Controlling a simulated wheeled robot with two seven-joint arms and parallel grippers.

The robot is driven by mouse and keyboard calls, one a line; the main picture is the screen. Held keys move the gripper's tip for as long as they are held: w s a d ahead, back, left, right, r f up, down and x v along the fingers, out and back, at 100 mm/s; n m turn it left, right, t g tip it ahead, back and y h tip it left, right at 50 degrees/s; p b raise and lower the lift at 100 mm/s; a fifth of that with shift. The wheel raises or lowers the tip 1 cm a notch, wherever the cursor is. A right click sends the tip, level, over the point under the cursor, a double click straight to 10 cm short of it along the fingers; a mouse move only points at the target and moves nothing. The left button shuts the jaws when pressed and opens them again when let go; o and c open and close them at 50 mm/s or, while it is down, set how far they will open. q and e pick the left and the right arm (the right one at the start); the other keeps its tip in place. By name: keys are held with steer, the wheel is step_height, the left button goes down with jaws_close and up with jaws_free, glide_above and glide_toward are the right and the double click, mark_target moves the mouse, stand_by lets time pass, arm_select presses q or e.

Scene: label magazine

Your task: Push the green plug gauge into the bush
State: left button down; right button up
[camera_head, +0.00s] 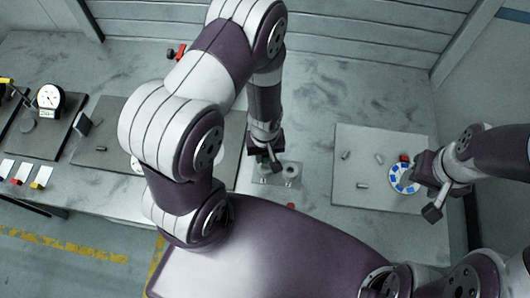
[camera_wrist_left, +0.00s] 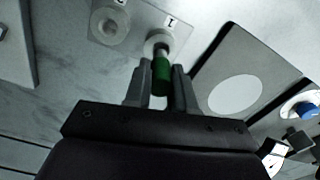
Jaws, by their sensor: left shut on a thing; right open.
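The green plug gauge (camera_wrist_left: 161,72) is between the fingers of my left gripper (camera_wrist_left: 160,88) in the left wrist view. Its pale end points at a round bush (camera_wrist_left: 155,38) beside a "1" mark; I cannot tell whether it has entered the hole. A second bush (camera_wrist_left: 110,25) stands to the left on the same plate. In the head view my left gripper (camera_head: 268,158) is low over the fixture plate (camera_head: 272,184), beside a bush (camera_head: 291,171); the gauge is hidden there. My right gripper (camera_head: 424,190) is open beside a blue and white round dish.
The blue and white dish (camera_head: 403,178) sits on a grey mat (camera_head: 385,143) with several small metal cylinders. A dial gauge (camera_head: 49,98) stands at the far left. A red object (camera_head: 178,51) lies at the back. The bench between fixture and right mat is clear.

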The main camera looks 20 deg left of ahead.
mark_target(265, 161)
arm_select(q)
steer(key=shift+f+b, duration=1.6)
steer(key=shift+f, duration=0.5)
steer(key=c, duration=0.9)
jaws_free()
steer(key=shift+o, duration=0.2)
steer(key=shift+r, duration=0.15)
step_height(265, 161, up, 12)
steer(key=shift+r+b, duration=0.25)
steer(key=shift+b, duration=0.15)
